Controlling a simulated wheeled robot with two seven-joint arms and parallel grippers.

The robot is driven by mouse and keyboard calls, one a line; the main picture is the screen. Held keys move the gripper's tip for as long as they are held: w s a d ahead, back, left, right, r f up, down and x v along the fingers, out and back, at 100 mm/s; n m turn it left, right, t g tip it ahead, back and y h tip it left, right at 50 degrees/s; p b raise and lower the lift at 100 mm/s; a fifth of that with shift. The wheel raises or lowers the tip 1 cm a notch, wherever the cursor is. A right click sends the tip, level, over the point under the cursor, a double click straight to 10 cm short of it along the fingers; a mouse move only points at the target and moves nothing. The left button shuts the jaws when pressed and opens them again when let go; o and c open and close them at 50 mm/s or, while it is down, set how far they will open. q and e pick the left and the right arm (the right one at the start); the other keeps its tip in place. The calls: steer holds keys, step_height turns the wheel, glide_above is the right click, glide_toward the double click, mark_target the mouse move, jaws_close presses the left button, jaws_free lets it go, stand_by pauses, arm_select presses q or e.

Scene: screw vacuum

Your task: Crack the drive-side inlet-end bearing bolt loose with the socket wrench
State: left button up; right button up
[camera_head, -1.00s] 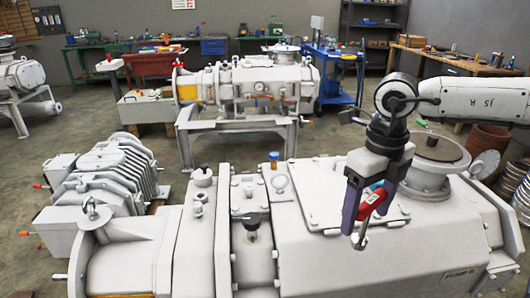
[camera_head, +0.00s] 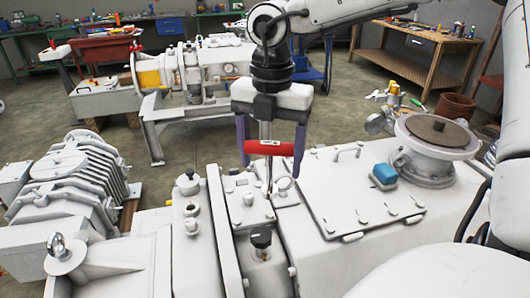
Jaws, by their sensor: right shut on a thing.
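The socket wrench (camera_head: 270,148) has a red grip lying level between the two purple fingers of my right gripper (camera_head: 271,165). My right gripper points down and is shut on it. A grey metal shaft (camera_head: 267,178) runs down below the grip to the top of the large white vacuum pump (camera_head: 330,250), beside a ring-shaped lifting eye (camera_head: 284,184). The bearing bolt is not clearly seen; the wrench and gripper cover that spot. I cannot tell whether the socket sits on a bolt. My left gripper is not in view.
A round flanged port (camera_head: 437,135) stands to the right. A black-topped fitting (camera_head: 261,240) rises in front of the wrench. A finned unit (camera_head: 75,180) stands at the left. A second pump and workbenches are behind.

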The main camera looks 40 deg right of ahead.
mark_target(271, 187)
steer(key=shift+d+b, duration=0.15)
steer(key=shift+b, duration=0.25)
steer(key=shift+f, duration=0.3)
steer(key=shift+f+b, duration=0.65)
steer(key=shift+b, duration=0.25)
steer(key=shift+f+b, duration=0.7)
steer(key=shift+b, duration=0.05)
step_height(271, 187, down, 2)
steer(key=shift+f+b, duration=0.1)
steer(key=shift+b, duration=1.1)
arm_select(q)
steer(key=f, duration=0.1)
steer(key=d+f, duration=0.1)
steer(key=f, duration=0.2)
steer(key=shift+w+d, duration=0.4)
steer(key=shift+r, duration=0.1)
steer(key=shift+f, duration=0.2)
